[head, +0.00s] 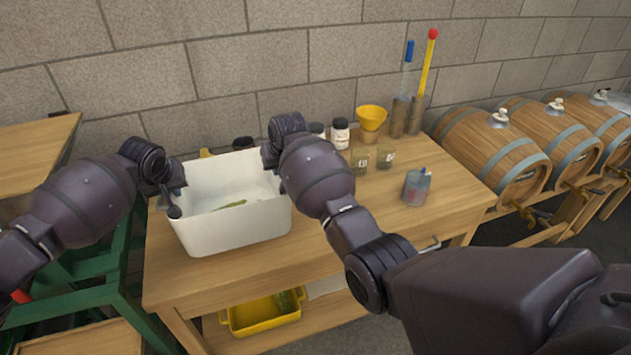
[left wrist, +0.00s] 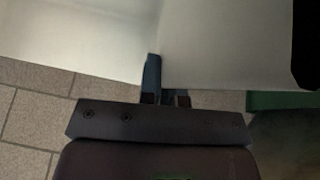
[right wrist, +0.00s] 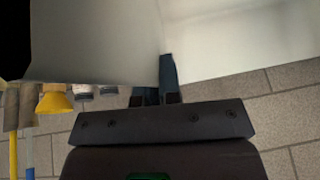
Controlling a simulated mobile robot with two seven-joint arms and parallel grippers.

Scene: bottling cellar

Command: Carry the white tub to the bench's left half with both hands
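The white tub (head: 230,228) is at the left part of the wooden bench (head: 330,262), upright, with a yellow-green item (head: 232,205) inside. I cannot tell whether its base touches the bench top. My left gripper (head: 173,198) is at the tub's left wall, and my right gripper (head: 272,165) is at its right wall, partly hidden by my right arm. In the left wrist view one finger (left wrist: 151,78) overlaps the tub's rim; the other is hidden behind the wall. The right wrist view shows the same with its finger (right wrist: 167,78). Both look shut on the walls.
Jars (head: 340,133), a yellow funnel (head: 371,118), glass beakers (head: 386,157) and a small bottle (head: 416,187) stand right of the tub. Barrels (head: 495,150) are at the right. A yellow tray (head: 262,314) is on the lower shelf. The bench's front right is bare.

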